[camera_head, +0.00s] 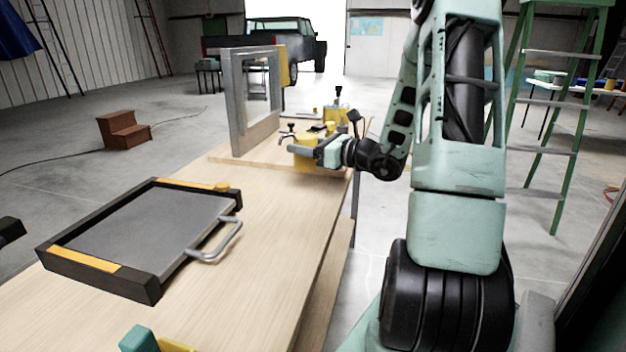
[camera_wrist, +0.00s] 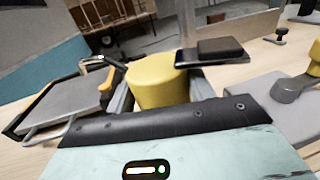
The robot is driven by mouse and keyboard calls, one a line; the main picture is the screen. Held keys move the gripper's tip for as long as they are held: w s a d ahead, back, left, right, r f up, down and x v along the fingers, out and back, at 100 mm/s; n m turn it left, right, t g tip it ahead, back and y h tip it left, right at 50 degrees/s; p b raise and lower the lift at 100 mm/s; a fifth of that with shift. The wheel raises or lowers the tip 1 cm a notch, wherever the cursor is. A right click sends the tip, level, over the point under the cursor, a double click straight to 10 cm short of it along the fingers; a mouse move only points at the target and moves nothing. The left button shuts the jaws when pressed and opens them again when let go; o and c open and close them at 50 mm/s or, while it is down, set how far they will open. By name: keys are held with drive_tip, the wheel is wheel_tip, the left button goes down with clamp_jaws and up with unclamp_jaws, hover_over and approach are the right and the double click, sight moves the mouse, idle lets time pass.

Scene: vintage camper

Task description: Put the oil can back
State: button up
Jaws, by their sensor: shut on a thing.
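The oil can is most likely the yellow rounded body (camera_wrist: 158,84) between my fingers in the wrist view. In the head view its yellow part (camera_head: 305,141) shows at my gripper (camera_head: 302,150), over the far part of the wooden bench (camera_head: 240,262). My gripper is shut on it, with one finger on each side in the wrist view. My gripper and its fingers hide part of the can. I cannot tell whether its base touches the bench.
A grey tray (camera_head: 140,232) with a dark frame and a handle (camera_head: 217,243) lies on the near bench. A grey upright frame (camera_head: 238,105) stands just left of my gripper. Several small tools and yellow items (camera_head: 337,116) stand behind. The bench between tray and frame is clear.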

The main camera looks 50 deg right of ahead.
sight(305, 169)
drive_tip(key=shift+f+b, duration=0.4)
drive_tip(key=shift+f, duration=2.75)
drive_tip(key=shift+f, duration=0.2)
drive_tip(key=o, duration=1.1)
drive_tip(key=shift+r, duration=0.2)
drive_tip(key=s, duration=0.4)
drive_tip(key=s+d, duration=0.1)
drive_tip(key=s, duration=0.3)
drive_tip(key=s+d, duration=0.1)
drive_tip(key=s, duration=0.2)
drive_tip(key=shift+s+d, duration=0.15)
drive_tip(key=shift+s, duration=0.25)
